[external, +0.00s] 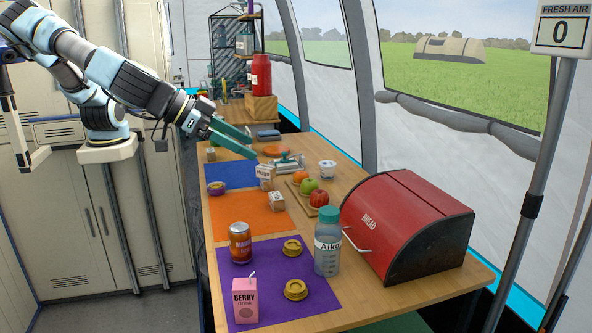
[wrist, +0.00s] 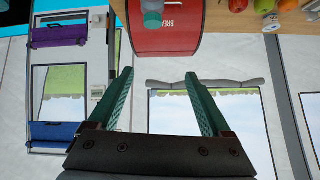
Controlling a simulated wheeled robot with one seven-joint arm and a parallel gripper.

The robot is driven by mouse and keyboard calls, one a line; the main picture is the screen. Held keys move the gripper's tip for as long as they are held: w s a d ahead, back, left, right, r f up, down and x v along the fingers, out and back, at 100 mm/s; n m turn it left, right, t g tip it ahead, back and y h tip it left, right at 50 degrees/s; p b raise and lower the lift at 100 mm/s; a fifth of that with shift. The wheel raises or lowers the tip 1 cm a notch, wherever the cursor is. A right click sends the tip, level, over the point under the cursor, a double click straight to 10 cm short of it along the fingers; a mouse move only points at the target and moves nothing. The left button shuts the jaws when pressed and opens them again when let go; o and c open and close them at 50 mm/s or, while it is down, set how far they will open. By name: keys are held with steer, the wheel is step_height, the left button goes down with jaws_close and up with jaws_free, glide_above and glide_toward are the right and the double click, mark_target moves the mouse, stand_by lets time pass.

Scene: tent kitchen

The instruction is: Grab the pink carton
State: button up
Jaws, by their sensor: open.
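The pink carton (external: 246,301), labelled BERRY and with a straw on top, stands upright on the purple mat (external: 321,291) at the near end of the table. My gripper (external: 252,146) is open and empty. In the external view it is above the far part of the table, well away from the carton. The gripper's two green fingers also show spread apart in the wrist view (wrist: 157,80), with nothing between them. I cannot see the carton in the wrist view.
A red bread box (external: 405,215) fills the right side. Fruit (external: 309,186) and small boxes (external: 277,201) lie farther back. The orange mat (external: 240,222) has free room.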

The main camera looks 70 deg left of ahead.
steer(key=s+d+r+m+t+h+b, duration=0.1)
steer(key=s+d+r+t+h, duration=0.2)
steer(key=s+d, duration=0.7)
steer(key=g, duration=0.1)
glide_toward(233, 293)
steer(key=w+f, duration=0.2)
steer(key=w, duration=0.1)
steer(key=w+a+f, duration=0.1)
steer(key=shift+w, duration=0.35)
steer(key=x, duration=0.2)
steer(key=p+x, duration=0.1)
steer(key=x, duration=0.2)
steer(key=shift+a+f, duration=0.1)
steer(key=shift+f, duration=0.35)
steer(key=shift+p+x, duration=1.6)
steer(key=shift+x, duration=1.3)
jaws_close()
